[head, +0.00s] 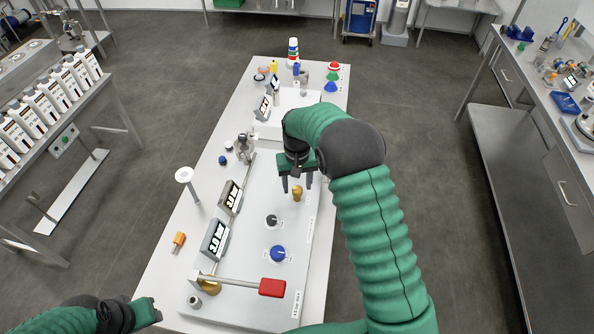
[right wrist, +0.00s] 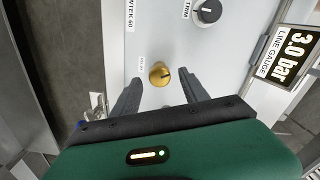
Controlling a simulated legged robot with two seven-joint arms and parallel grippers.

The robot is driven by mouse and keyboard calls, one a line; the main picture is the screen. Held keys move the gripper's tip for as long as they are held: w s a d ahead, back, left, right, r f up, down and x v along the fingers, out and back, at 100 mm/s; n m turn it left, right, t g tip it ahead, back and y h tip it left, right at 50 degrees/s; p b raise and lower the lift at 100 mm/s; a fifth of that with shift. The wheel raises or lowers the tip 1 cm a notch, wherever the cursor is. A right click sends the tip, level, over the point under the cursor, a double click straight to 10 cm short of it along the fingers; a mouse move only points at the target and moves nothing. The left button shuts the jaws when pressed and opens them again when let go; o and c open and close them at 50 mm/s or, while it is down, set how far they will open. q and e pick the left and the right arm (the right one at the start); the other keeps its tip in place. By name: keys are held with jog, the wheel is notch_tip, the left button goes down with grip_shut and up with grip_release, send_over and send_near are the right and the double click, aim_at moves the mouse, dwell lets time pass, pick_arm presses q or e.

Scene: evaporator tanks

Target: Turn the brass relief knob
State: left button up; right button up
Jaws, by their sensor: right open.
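The brass relief knob (head: 297,194) stands on the pale panel on the table, just below my right gripper (head: 297,183) in the head view. It also shows in the right wrist view (right wrist: 160,74), round and gold with a dark mark. My right gripper is open and empty. Its fingers (right wrist: 161,86) lie to either side of the knob in that picture, apart from it, with the knob slightly beyond the tips. My left gripper (head: 147,312) is low at the left of the head view, away from the panel; its jaws are unclear.
A black trim knob (head: 272,221), a blue knob (head: 278,254) and a red-handled lever (head: 272,287) are nearer on the panel. A line gauge (right wrist: 287,62) reads 3.0 bar. Tilted displays (head: 215,240) line the panel's left side.

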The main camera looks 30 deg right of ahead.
aim_at(297, 189)
notch_tip(297, 189, up, 15)
jog(key=b, duration=0.1)
jog(key=shift+r+b, duration=0.2)
jog(key=shift+b, duration=0.2)
jog(key=shift+s+f, duration=0.1)
jog(key=s+a+f+n+t, duration=0.1)
jog(key=s+a+f, duration=0.1)
jog(key=s+f, duration=0.2)
jog(key=s+a+f+n+b, duration=0.1)
jog(key=s+a+f, duration=0.2)
jog(key=s, duration=0.7)
jog(key=s+a+f+n+t+b, duration=0.1)
jog(key=s+a+f, duration=0.1)
jog(key=s+f, duration=0.4)
jog(key=shift+s+a+t, duration=0.3)
jog(key=shift+s+a, duration=0.1)
jog(key=shift+s, duration=0.35)
